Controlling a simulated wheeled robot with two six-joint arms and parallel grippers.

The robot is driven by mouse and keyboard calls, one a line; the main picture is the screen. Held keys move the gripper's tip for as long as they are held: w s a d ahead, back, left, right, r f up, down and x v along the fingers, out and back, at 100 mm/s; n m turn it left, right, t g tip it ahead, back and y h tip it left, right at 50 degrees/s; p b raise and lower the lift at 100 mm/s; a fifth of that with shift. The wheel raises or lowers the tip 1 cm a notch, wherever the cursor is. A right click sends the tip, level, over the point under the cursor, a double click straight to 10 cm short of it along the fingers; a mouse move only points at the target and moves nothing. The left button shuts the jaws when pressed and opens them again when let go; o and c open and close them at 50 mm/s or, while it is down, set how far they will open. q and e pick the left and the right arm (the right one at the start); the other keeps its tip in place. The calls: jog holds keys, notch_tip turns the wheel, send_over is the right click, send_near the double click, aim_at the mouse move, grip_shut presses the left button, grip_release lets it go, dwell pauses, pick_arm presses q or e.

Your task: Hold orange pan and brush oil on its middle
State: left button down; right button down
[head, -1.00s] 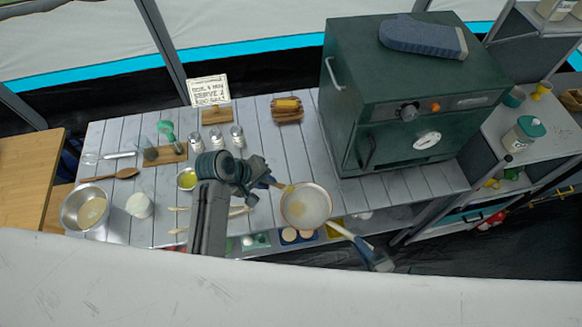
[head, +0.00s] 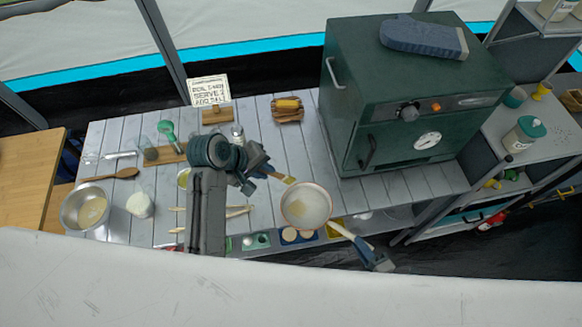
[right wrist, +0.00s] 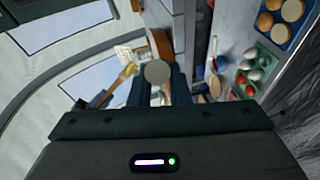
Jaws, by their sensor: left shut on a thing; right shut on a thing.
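The pan (head: 306,204), pale inside with a thin orange rim, is held level near the table's front edge. A faint yellowish patch shows inside it. My right gripper (head: 378,262) is shut on its handle (head: 345,235). In the right wrist view, a round grey shape (right wrist: 158,72) shows between the fingers. My left gripper (head: 257,168) is shut on the brush (head: 289,180), whose yellowish bristles are by the pan's upper left rim; I cannot tell whether they touch. The small oil bowl (head: 184,178) is partly hidden by my left arm.
A dark green oven (head: 400,110) stands right of the pan. A steel pot (head: 85,208) and a white cup (head: 140,204) are at the left. Pale sticks (head: 238,212) lie left of the pan. Bins with food (head: 290,236) sit below the front edge.

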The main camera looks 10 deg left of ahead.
dwell(0.4)
jog(key=c, duration=1.3)
grip_release()
jog(key=shift+s+d, duration=0.1)
jog(key=shift+v, duration=3.4)
